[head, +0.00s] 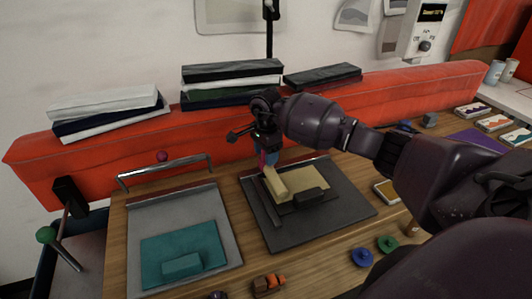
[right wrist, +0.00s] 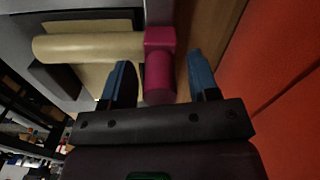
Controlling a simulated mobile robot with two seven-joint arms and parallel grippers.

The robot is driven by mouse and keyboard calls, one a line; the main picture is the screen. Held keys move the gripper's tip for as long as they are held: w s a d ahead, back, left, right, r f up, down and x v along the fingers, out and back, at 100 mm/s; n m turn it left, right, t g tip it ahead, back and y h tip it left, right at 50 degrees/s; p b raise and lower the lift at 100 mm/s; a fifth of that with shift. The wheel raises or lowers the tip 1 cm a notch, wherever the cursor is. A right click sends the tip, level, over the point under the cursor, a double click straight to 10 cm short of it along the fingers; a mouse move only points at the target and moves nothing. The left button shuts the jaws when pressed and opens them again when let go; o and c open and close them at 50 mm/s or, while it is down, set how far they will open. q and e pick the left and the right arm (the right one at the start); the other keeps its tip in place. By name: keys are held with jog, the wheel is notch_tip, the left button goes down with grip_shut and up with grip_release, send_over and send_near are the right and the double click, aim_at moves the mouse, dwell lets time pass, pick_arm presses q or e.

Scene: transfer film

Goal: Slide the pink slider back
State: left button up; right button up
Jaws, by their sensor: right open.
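The pink slider (head: 262,161) sits at the far end of a cream roller bar (head: 275,184) on a dark flat board (head: 340,222) in the head view. In the right wrist view the pink slider (right wrist: 160,62) is a block with a round knob, joined to the cream bar (right wrist: 90,46). My right gripper (head: 265,154) is over the far edge of the board. Its blue fingertips (right wrist: 160,78) are open, one on each side of the pink knob, with gaps visible. The head view hides most of the slider behind the gripper. My left gripper is not in view.
A grey tray (head: 222,225) with a teal plate and metal handle (head: 165,171) lies to the left. Stacked books (head: 230,83) rest on the red ledge (head: 200,134) behind. Blue and green knobs (head: 361,257) are at the front right. A green-balled lever (head: 46,235) stands left.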

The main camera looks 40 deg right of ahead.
jog(key=c, duration=0.7)
grip_shut()
jog(key=s+d+b, duration=0.1)
jog(key=d, duration=0.4)
jog(key=s+d+b, duration=0.1)
jog(key=d+b, duration=0.1)
jog(key=d, duration=0.4)
jog(key=s+d+b, duration=0.1)
jog(key=s+d, duration=0.1)
jog(key=d, duration=0.4)
jog(key=shift+d+f, duration=0.1)
jog(key=shift+s+d+b, duration=0.25)
jog(key=shift+d+b, duration=0.15)
jog(key=shift+d, duration=0.35)
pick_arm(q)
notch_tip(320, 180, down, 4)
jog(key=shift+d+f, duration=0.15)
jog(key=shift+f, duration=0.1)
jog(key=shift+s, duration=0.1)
pick_arm(e)
jog(key=shift+o, duration=1.2)
grip_release()
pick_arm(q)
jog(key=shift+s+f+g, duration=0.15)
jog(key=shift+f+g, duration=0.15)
pick_arm(e)
jog(key=o, duration=0.5)
jog(key=shift+c, duration=0.2)
